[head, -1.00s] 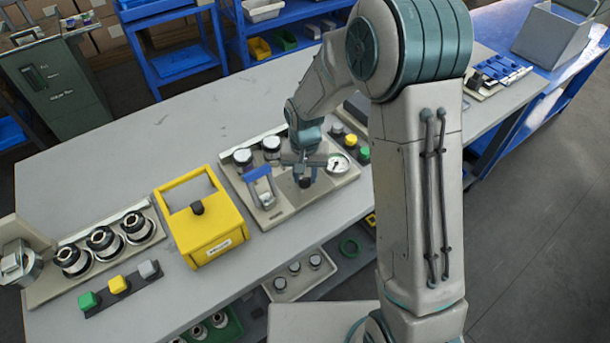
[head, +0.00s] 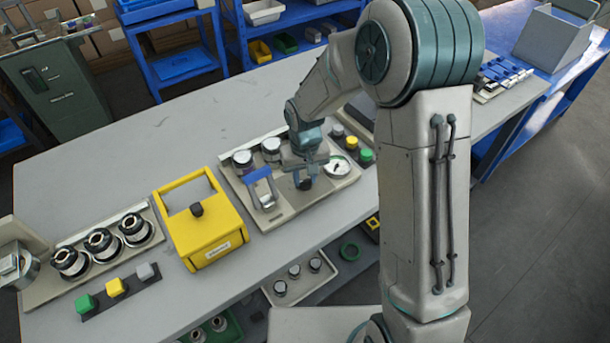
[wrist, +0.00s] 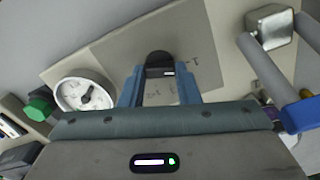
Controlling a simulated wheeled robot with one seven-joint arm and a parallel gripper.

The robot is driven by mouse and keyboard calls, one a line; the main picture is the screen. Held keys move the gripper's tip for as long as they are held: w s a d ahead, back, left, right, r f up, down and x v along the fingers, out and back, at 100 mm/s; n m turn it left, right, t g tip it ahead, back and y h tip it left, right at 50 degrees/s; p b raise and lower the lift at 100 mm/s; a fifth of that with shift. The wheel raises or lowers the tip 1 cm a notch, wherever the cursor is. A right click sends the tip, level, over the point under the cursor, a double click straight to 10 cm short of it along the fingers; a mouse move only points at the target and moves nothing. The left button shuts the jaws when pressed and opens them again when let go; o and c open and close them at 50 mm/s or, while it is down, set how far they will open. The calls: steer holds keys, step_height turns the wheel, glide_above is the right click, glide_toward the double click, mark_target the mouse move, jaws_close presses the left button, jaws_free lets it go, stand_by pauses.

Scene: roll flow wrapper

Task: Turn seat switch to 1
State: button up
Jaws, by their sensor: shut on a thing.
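The seat switch (wrist: 160,64) is a dark round knob with a white mark, on a beige panel (wrist: 110,45). Dark markings are printed beside it on the panel, including what looks like a 1. My gripper (wrist: 158,80) is shut on the knob, with a blue finger at each side of it. In the head view my gripper (head: 304,175) is low over the panel (head: 290,207), at the dark knob (head: 303,184). The knob's exact pointing direction is hard to read.
A round white gauge (head: 337,167) is to the right of the knob. A blue-handled lever (head: 260,175) stands to its left. A yellow box (head: 207,232) sits further left.

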mark_target(307, 181)
steer(key=o, duration=1)
step_height(307, 181, up, 14)
steer(key=shift+f, duration=0.1)
steer(key=s+d+r+m+t, duration=0.1)
steer(key=s+d, duration=0.3)
steer(key=s, duration=0.2)
steer(key=s+d+r+m+t, duration=0.1)
steer(key=s+d, duration=0.4)
steer(key=s, duration=0.1)
steer(key=s+d+r+m+t, duration=0.1)
steer(key=s+d+r, duration=0.1)
steer(key=s+d, duration=0.3)
steer(key=shift+s+d, duration=0.2)
steer(key=shift+s, duration=0.85)
